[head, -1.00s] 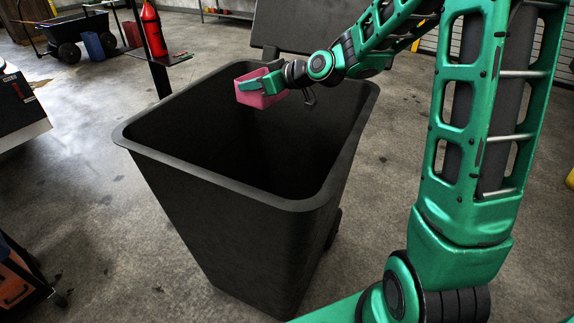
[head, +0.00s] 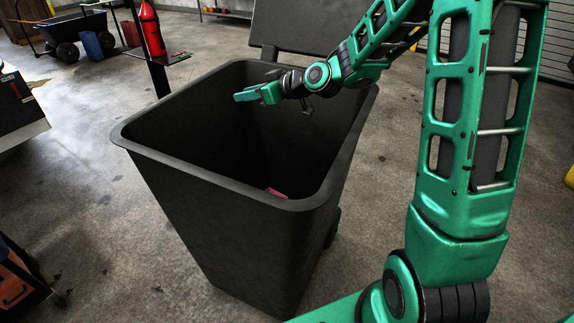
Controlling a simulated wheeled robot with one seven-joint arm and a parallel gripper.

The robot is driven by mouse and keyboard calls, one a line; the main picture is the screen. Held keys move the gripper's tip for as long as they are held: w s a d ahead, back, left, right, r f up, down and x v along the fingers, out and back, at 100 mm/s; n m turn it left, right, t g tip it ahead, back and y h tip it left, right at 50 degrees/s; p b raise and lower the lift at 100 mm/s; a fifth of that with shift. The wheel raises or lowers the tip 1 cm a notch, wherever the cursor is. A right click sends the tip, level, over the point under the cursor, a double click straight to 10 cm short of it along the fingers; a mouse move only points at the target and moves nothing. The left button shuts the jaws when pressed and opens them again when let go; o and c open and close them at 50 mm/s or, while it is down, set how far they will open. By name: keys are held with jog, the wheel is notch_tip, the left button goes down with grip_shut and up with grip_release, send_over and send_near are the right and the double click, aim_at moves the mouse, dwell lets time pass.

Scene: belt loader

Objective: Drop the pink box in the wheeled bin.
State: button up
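The wheeled bin (head: 210,205) is large and black, with its lid (head: 300,28) swung open at the back. The pink box (head: 276,192) is inside the bin, low near the front wall. Only a small part of it shows above the rim, and the rest is hidden by the front wall. My gripper (head: 246,95) is above the bin's mouth toward the back, with nothing between its fingers. The fingers are seen from the side, and they look apart with the box gone.
A red fire extinguisher (head: 151,30) stands on a post behind the bin to the left. A black cart (head: 75,28) is at the back left. An orange and black object (head: 22,280) is at the lower left. The concrete floor around the bin is mostly clear.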

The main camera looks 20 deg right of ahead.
jog(key=v, duration=1)
jog(key=shift+s+d, duration=0.25)
jog(key=shift+s, duration=0.05)
